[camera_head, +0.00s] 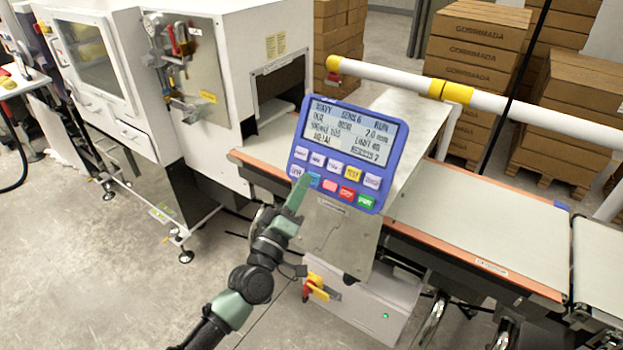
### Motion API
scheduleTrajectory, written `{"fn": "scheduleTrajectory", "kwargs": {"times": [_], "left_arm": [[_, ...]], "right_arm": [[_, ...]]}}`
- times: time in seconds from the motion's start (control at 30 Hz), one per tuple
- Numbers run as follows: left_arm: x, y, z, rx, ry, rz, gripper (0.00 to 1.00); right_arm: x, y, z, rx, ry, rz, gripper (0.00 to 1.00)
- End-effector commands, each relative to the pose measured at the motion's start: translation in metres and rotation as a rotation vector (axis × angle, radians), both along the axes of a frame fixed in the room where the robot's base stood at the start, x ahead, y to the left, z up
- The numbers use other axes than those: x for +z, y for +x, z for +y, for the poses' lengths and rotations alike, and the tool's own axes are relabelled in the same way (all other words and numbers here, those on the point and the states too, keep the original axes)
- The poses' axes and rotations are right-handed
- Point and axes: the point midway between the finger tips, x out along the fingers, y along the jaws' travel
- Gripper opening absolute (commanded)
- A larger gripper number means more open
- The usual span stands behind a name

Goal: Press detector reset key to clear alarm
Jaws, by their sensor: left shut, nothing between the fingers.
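The detector control panel (345,160) is a blue-framed unit with a lit text screen (350,132) above two rows of keys. The upper row is mostly white with a yellow TEST key (353,173). The lower row has white, blue, pink, red and green keys. I cannot read which one is the reset key. My left gripper (304,180) is shut and empty. Its tip is at the lower-left keys, overlapping the edge of the blue key (315,181); I cannot tell whether it touches. My right gripper is not in view.
The conveyor belt (470,222) runs behind and right of the panel. A white machine housing (190,70) stands at the left, with a red-and-yellow switch (318,289) on the lower cabinet. A white-and-yellow rail (440,88) crosses behind. Stacked cartons (475,60) stand at the back.

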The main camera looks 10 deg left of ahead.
Motion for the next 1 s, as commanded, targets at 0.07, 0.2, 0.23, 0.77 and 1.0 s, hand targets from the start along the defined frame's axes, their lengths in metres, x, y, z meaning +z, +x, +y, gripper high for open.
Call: {"fn": "scheduleTrajectory", "kwargs": {"times": [0.07,0.2,0.23,0.77,1.0], "left_arm": [[0.0000,0.0000,0.0000,0.000,0.000,0.000,0.00],[0.0000,0.0000,0.0000,0.000,0.000,0.000,0.00],[-0.0001,0.0001,-0.0001,0.000,0.000,0.000,0.00],[-0.0040,0.0075,-0.0029,0.000,0.000,0.000,0.00],[-0.0046,0.0085,-0.0032,0.000,0.000,0.000,0.00]], "right_arm": [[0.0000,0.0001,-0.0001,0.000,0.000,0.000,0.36],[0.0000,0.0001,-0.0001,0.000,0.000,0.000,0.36],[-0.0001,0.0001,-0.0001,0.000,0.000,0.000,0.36],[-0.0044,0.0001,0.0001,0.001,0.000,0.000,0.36],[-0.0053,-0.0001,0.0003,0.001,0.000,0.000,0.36]]}}
